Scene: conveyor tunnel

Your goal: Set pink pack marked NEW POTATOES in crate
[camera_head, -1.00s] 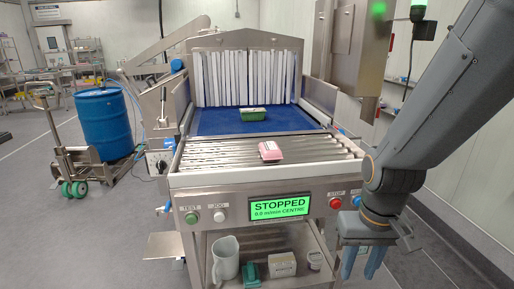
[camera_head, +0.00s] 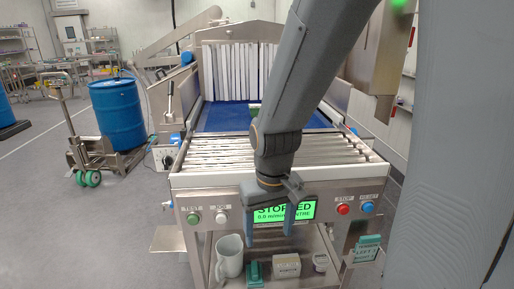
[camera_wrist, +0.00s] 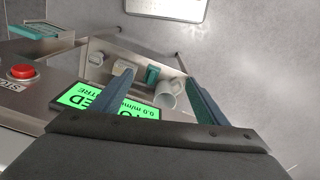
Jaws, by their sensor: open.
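My gripper (camera_head: 269,232) is open and empty, hanging in front of the conveyor's front panel with its fingers pointing down. In the wrist view its two fingers (camera_wrist: 160,82) are spread apart with nothing between them. The pink pack cannot be seen now; my arm covers the part of the rollers (camera_head: 214,152) where it lay a second ago. A green pack (camera_head: 253,109) on the blue belt (camera_head: 225,117) is mostly hidden behind my arm. I cannot make out a crate for certain in either view.
The display (camera_head: 302,210) reads STOPPED, partly covered by my gripper. Red stop (camera_head: 343,209) and blue (camera_head: 368,207) buttons sit to its right. A lower shelf holds a white jug (camera_head: 230,256), a teal item (camera_head: 254,271) and a box (camera_head: 286,265). A blue drum (camera_head: 118,113) stands left.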

